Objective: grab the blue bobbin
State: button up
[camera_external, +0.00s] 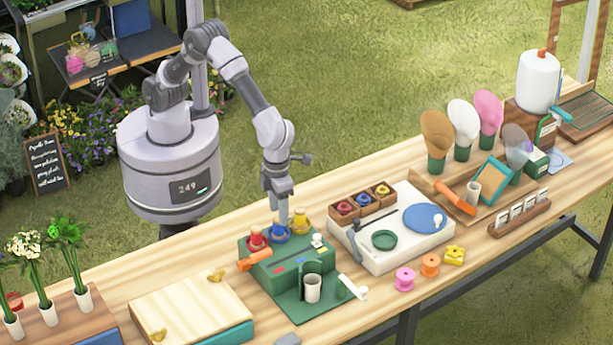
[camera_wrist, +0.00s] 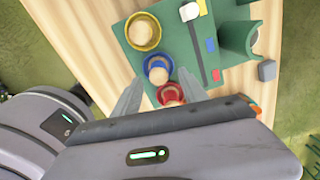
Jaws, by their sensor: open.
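The blue bobbin (camera_external: 277,236) sits on top of the green block (camera_external: 262,262) in the external view, between the red bobbin (camera_external: 256,240) and the yellow bobbin (camera_external: 302,226). My gripper (camera_external: 283,219) points down right over the blue bobbin and hides part of it. In the wrist view the blue bobbin (camera_wrist: 157,66) shows with a pale top between the tips of my open gripper (camera_wrist: 160,76). The red bobbin (camera_wrist: 170,93) is partly hidden near my gripper body, and the yellow bobbin (camera_wrist: 143,32) lies beyond the tips. I cannot tell whether the fingers touch the blue bobbin.
An orange-handled tool (camera_external: 258,259) lies at the block's left side. A light cup (camera_external: 312,288) stands in front. A white tray (camera_external: 405,253) with a blue disc is to the right, and a wooden board (camera_external: 192,302) to the left. Loose bobbins lie near the table's front edge.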

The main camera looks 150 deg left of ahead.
aim_at(279, 227)
notch_tip(279, 227, down, 5)
jog(key=shift+s+f+b, duration=0.1)
jog(key=shift+b, duration=0.95)
jog(key=shift+c, duration=0.5)
grip_shut()
